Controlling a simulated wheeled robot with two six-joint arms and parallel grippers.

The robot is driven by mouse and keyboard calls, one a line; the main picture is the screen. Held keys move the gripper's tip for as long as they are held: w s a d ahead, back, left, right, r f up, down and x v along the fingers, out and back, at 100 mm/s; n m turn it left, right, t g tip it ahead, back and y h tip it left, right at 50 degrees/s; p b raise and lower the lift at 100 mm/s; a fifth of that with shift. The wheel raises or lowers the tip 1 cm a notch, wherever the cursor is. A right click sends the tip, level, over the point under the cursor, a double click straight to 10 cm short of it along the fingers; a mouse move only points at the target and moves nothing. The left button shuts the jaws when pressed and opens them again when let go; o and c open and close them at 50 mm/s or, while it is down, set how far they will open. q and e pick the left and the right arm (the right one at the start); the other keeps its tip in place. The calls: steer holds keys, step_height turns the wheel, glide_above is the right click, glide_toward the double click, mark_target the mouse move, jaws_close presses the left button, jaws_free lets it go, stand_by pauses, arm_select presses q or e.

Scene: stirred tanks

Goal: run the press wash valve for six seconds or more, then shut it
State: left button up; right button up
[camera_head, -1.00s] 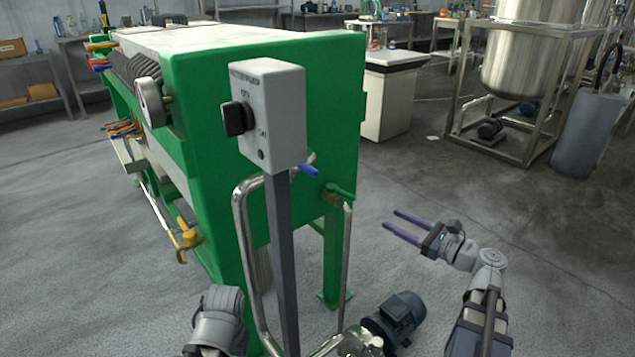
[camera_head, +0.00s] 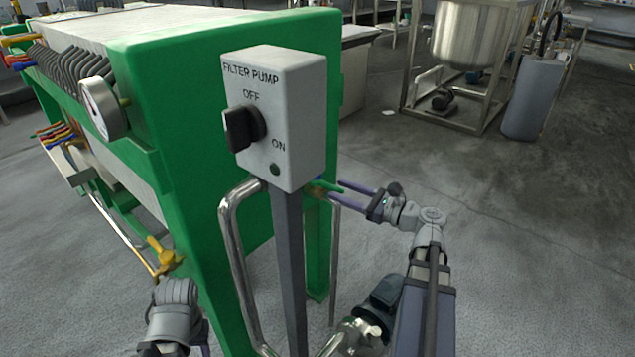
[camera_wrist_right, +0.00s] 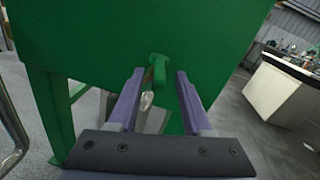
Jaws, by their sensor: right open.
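A valve with a green handle (camera_head: 328,186) sits on the near end of the green filter press (camera_head: 190,150), to the right of the switch post. I see no label on it. In the right wrist view its handle (camera_wrist_right: 159,66) stands between my right fingers, with a gap on each side. My right gripper (camera_head: 336,190) is open, its fingers reaching left to the valve; it also shows in the right wrist view (camera_wrist_right: 160,72). Whether the valve is open or shut I cannot tell.
The filter pump switch box (camera_head: 298,125) with its black knob (camera_head: 243,128) stands close before the press. Steel pipes (camera_head: 236,265) and a motor (camera_head: 384,296) are low nearby. A gauge (camera_head: 102,108) and a yellow valve handle (camera_head: 163,256) are left.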

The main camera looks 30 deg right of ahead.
mark_target(320, 183)
steer(key=x, duration=0.7)
jaws_close()
stand_by(0.4)
stand_by(1.0)
